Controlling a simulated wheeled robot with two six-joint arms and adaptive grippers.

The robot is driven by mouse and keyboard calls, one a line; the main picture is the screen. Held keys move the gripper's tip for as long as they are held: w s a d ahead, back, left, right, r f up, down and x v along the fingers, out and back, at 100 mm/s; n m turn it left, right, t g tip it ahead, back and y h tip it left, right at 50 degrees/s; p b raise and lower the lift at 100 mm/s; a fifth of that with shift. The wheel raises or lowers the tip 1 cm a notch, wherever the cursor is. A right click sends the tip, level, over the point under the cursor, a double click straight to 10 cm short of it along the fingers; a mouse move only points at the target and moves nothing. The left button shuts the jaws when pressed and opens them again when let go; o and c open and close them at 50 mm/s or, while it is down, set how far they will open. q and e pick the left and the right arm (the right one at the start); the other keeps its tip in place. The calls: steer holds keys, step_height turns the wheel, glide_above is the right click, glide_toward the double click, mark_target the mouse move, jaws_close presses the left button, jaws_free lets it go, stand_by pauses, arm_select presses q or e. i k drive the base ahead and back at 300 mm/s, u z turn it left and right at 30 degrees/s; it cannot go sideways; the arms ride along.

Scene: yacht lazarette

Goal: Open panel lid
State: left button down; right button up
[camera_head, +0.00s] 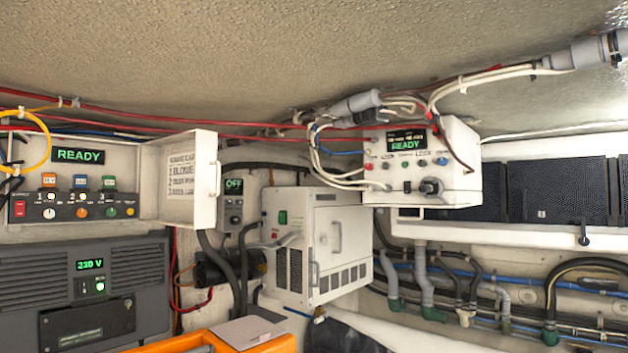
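A white control panel (75,160) is on the wall at the left, with a green READY display, a row of coloured switches and several knobs on a dark strip. Its white lid (188,207) stands swung out at the panel's right side. The lid's inner face shows a printed numbered list, and a small handle (217,179) is at its right edge. The panel's face is uncovered. Neither of my grippers is in view.
A dark 220 V unit (105,290) is below the panel. An OFF switch box (233,207), a white vented cabinet (322,250) and a second READY box (424,160) are to the right. Cables hang in front of the panel's left edge. An orange object (200,343) is at the bottom.

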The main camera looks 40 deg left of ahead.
mark_target(179, 178)
steer(key=z, duration=0.95)
steer(key=k, duration=0.7)
steer(key=u, duration=1.45)
